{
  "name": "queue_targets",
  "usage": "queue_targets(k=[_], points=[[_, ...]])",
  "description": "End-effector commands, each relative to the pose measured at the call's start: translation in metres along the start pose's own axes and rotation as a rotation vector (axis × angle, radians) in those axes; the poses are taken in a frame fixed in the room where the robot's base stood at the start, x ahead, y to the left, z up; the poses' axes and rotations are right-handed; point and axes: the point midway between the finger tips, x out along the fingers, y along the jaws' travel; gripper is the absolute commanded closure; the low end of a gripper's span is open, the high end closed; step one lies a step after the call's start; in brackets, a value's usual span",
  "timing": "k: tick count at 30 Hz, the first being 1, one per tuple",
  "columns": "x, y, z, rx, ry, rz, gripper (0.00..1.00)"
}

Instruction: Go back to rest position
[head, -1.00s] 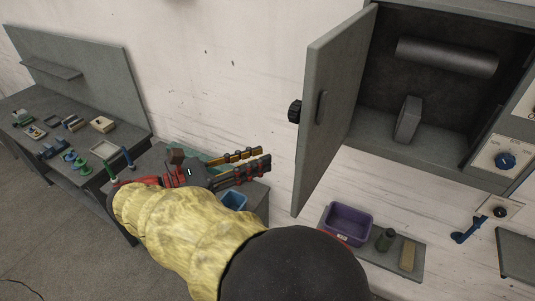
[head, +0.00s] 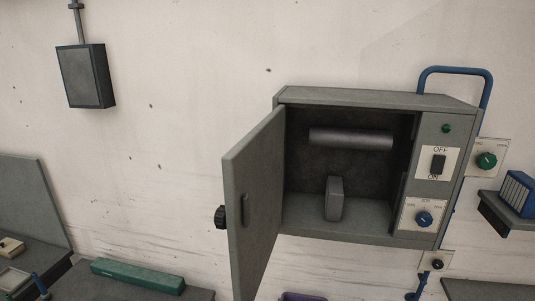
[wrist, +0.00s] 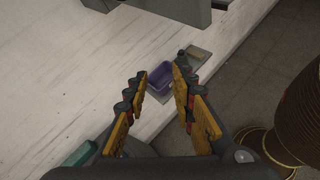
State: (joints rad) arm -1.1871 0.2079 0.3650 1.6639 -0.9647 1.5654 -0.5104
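My gripper (wrist: 157,100) shows in the wrist view, its yellow-padded fingers spread apart with nothing between them. Beyond the fingertips, lower down, a purple bin (wrist: 160,78) stands on a small grey shelf. My gripper and arm are out of the head view. In the head view the grey winder cabinet (head: 360,97) hangs on the wall with its door (head: 250,195) swung open to the left. Inside are a horizontal grey cylinder (head: 350,139) and a grey upright block (head: 334,198).
A green long box (head: 138,275) lies on a bench at lower left, and shows in the wrist view (wrist: 80,153). A grey wall box (head: 86,76) hangs upper left. A large brown ribbed object (wrist: 300,115) stands close at the right of the wrist view. The open door juts out.

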Motion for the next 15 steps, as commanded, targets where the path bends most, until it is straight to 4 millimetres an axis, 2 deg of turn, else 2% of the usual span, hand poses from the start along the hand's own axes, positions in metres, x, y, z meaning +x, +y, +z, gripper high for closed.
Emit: queue_targets(k=[1,6,12,15], points=[[0.015,-0.019,-0.008,0.057,0.064,-0.047,0.75],[0.061,-0.083,-0.031,0.325,0.279,-0.253,0.75],[0.107,-0.156,-0.051,0.751,0.485,-0.529,0.75],[0.127,-0.186,-0.058,0.977,0.558,-0.650,0.75]])
